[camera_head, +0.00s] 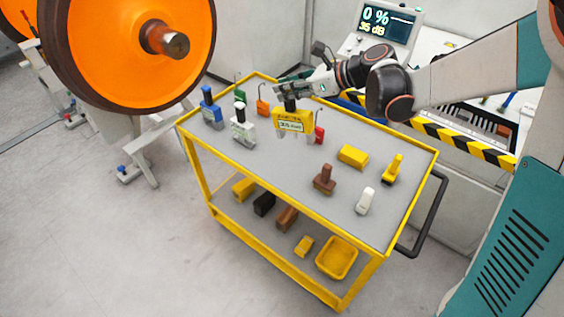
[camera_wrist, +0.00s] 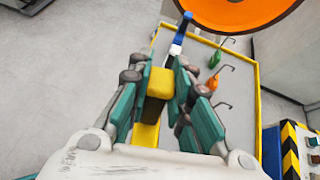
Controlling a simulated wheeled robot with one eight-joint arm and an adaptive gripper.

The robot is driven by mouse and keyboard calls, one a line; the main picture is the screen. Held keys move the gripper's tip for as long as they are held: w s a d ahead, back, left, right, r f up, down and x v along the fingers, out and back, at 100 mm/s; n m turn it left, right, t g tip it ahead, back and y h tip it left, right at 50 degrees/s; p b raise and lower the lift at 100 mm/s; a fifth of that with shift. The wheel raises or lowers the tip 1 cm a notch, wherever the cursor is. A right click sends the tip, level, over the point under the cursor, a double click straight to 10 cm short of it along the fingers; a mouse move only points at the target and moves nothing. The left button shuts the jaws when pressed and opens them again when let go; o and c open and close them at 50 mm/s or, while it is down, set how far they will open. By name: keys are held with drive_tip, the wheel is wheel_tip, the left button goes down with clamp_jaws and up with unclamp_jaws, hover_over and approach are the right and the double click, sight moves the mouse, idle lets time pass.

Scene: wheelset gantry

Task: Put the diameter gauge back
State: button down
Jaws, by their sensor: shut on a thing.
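My gripper (camera_head: 291,95) is shut on the yellow diameter gauge (camera_head: 294,121), which has a small display on its front. The gauge hangs upright below my gripper, over the back left part of the grey trolley top (camera_head: 270,179). I cannot tell whether its lower end touches the trolley. In the wrist view the fingers of my gripper (camera_wrist: 163,82) close around the yellow body of the gauge (camera_wrist: 159,90). My gripper hides part of the gauge there.
On the trolley top stand a blue-topped tool (camera_head: 210,108), a white and grey gauge (camera_head: 243,128), a red item (camera_head: 319,134), a yellow block (camera_head: 353,156), a brown stamp-like tool (camera_head: 325,180) and a white item (camera_head: 366,201). An orange wheel (camera_head: 115,55) stands at left. The trolley's front middle is clear.

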sight(283, 127)
wheel_tip(283, 127, up, 4)
drive_tip(key=w+a+r+m+t, duration=0.1)
drive_tip(key=w+m+t, duration=0.1)
drive_tip(key=t, duration=0.1)
wheel_tip(283, 127, down, 20)
drive_tip(key=b, duration=0.5)
drive_tip(key=shift+a+f, duration=0.1)
drive_tip(key=shift+a, duration=0.05)
drive_tip(key=shift+y, duration=0.3)
drive_tip(key=c, duration=1.5)
unclamp_jaws()
drive_tip(key=shift+o, duration=0.2)
